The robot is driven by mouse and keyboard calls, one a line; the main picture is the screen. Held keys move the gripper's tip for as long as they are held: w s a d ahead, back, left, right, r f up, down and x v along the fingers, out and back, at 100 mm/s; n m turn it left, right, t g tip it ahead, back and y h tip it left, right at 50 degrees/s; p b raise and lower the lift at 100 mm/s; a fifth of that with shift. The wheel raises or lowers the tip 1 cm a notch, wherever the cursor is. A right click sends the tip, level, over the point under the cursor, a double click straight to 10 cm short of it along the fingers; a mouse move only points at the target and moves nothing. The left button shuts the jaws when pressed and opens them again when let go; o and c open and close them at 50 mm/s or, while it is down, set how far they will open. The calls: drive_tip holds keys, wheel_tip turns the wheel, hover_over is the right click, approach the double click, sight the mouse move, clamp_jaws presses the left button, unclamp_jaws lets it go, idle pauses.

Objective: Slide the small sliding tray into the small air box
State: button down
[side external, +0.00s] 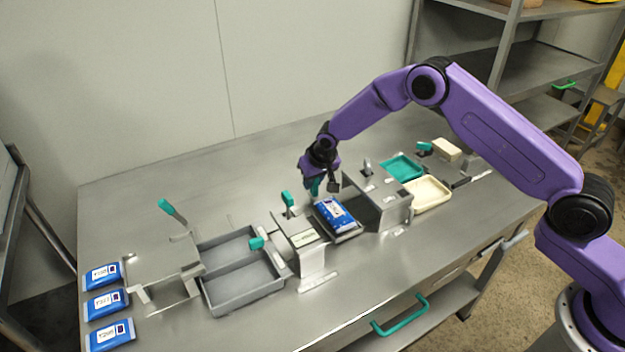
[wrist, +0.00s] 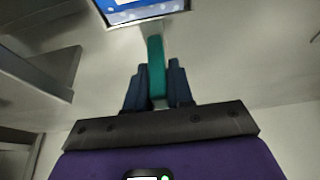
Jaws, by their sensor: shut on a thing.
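My gripper (side external: 317,186) is shut on the upright teal handle (wrist: 155,68) of the small sliding tray (side external: 347,238). The handle stands between the dark fingers in the wrist view. The tray is a shallow metal tray with a blue and white pouch (side external: 336,214) lying on it; its near edge shows at the top of the wrist view (wrist: 146,19). The tray sits between two metal housings. The right one (side external: 395,213), open towards the tray, looks like the small air box. I cannot tell whether the tray's right edge is inside it.
The left metal housing (side external: 312,266) carries a teal lever. A grey two-compartment tray (side external: 240,296) and a low metal stand (side external: 160,262) lie further left, with several blue pouches (side external: 106,304) at the table's left edge. A cream tray (side external: 430,193) and teal tray (side external: 403,167) lie right.

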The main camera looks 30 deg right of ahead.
drive_tip(key=d, duration=0.4)
drive_tip(key=shift+d, duration=0.15)
drive_tip(key=c, duration=1.1)
unclamp_jaws()
